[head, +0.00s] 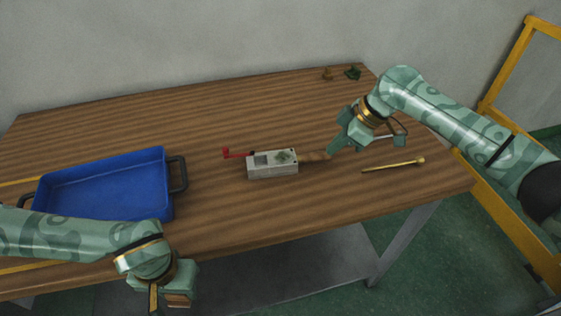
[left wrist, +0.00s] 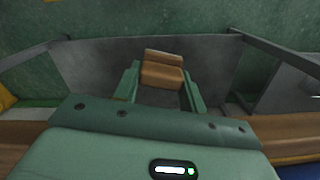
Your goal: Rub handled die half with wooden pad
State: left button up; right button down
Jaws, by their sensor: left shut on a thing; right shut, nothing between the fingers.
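The handled die half (head: 272,170) is a grey metal block lying on the wooden table, with a wooden handle (head: 313,156) pointing right. Its top shows a dark recess and a greenish patch. My right gripper (head: 333,149) is shut and empty, with its fingertips close to the handle's end; I cannot tell if they touch. My left gripper (head: 168,298) is beyond the table's front edge, low in the head view, well away from the die. In the left wrist view it is shut on the wooden pad (left wrist: 162,74), a brown block between its green fingers.
A blue tray (head: 98,188) with dark handles stands on the table (head: 220,108) at left. A red-handled part (head: 235,153) lies at the die's left. A brass rod (head: 394,165) lies at right. Small brown and green pieces (head: 352,73) sit at the back edge. A yellow-framed barrier (head: 500,72) stands at right.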

pick_arm(q)
jog(key=shift+f, duration=0.15)
pick_arm(e)
jog(key=shift+f, duration=0.9)
dwell(0.4)
